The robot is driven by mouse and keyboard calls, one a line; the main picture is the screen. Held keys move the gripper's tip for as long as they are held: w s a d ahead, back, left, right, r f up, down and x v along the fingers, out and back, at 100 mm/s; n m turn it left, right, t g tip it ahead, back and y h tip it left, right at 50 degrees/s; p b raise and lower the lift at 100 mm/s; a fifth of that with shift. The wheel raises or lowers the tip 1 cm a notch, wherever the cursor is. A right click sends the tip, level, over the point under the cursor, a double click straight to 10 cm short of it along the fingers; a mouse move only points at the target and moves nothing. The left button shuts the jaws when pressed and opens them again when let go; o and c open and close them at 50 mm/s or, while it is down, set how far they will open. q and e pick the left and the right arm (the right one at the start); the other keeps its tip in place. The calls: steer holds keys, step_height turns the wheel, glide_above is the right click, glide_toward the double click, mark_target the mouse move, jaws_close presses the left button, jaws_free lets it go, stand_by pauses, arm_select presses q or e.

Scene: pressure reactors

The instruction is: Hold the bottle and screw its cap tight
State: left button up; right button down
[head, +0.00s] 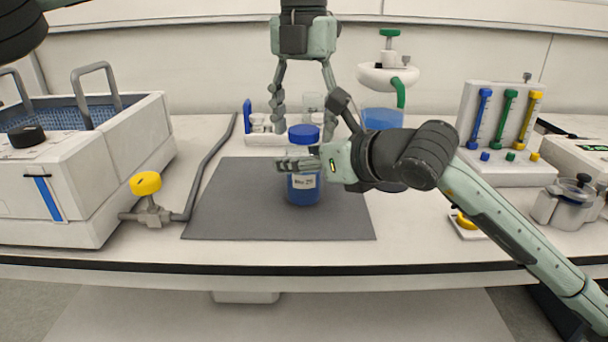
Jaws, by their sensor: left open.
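A blue bottle (304,190) with a white label stands upright on the dark grey mat (235,205). Its blue cap (303,132) sits on top; how tight it is cannot be told. My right gripper (297,164) comes in from the right at the bottle's upper body, one finger lying across the front. It looks shut on the bottle; its far finger is hidden behind. My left gripper (303,118) points down above the cap, open and empty, with its fingers spread to either side and apart from it.
An ultrasonic-type bath (80,190) with a yellow-knobbed valve (147,190) stands at the left. A white rack (265,138) and a glass vessel with blue liquid (382,118) are behind the bottle. A flowmeter panel (505,130) stands at the right. The front of the mat is clear.

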arm_select(q)
steer(key=c, duration=1.2)
steer(key=o, duration=1.4)
step_height(320, 180, up, 12)
steer(key=shift+r, duration=0.1)
